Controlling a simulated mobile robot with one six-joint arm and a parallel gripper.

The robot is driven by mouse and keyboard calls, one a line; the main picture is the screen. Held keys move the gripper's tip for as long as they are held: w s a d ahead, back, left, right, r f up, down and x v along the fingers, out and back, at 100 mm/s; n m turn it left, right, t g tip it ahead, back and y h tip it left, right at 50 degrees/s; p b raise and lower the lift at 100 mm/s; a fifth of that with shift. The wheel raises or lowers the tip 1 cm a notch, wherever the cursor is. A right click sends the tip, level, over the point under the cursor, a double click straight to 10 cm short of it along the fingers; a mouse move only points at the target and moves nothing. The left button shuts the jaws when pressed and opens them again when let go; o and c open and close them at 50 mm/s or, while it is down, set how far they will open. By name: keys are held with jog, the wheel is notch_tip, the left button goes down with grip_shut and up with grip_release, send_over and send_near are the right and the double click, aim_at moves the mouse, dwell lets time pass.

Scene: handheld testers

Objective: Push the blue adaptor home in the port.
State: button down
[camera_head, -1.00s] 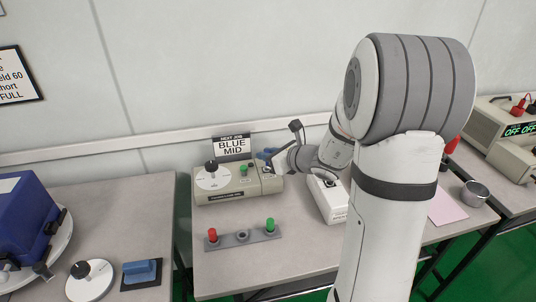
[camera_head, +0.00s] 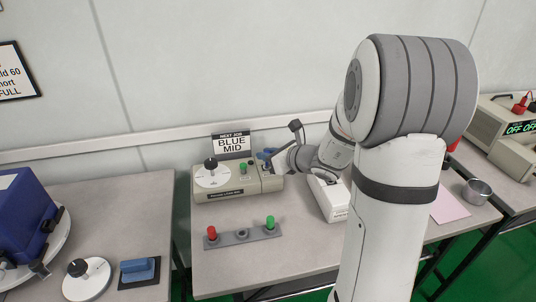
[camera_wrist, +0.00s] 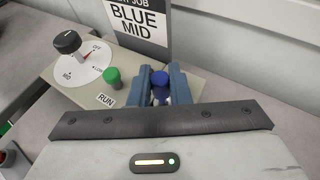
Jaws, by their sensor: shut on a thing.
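The tester (camera_head: 224,191) is a beige box on the middle table, with a dial (camera_head: 212,175) and a green RUN button (camera_wrist: 113,76). My gripper (camera_wrist: 162,80) is over the right part of the tester, its blue fingers shut on the blue adaptor (camera_wrist: 160,90). The adaptor's round blue top shows between the fingers in the wrist view. The port is hidden below the adaptor and fingers, so I cannot tell how deep the adaptor sits. In the head view my gripper (camera_head: 265,156) largely hides the adaptor.
A sign (camera_head: 232,146) behind the tester reads "BLUE MID". In front, a grey rack (camera_head: 256,234) holds a red adaptor (camera_head: 211,233) and a green one (camera_head: 270,222), with an empty middle place. A white box (camera_head: 328,198) stands right of the tester, close to my arm.

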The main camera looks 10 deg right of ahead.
jog(key=shift+f+b, duration=1.1)
jog(key=shift+f, duration=0.05)
jog(key=c, duration=1.3)
grip_release()
jog(key=shift+r, duration=0.1)
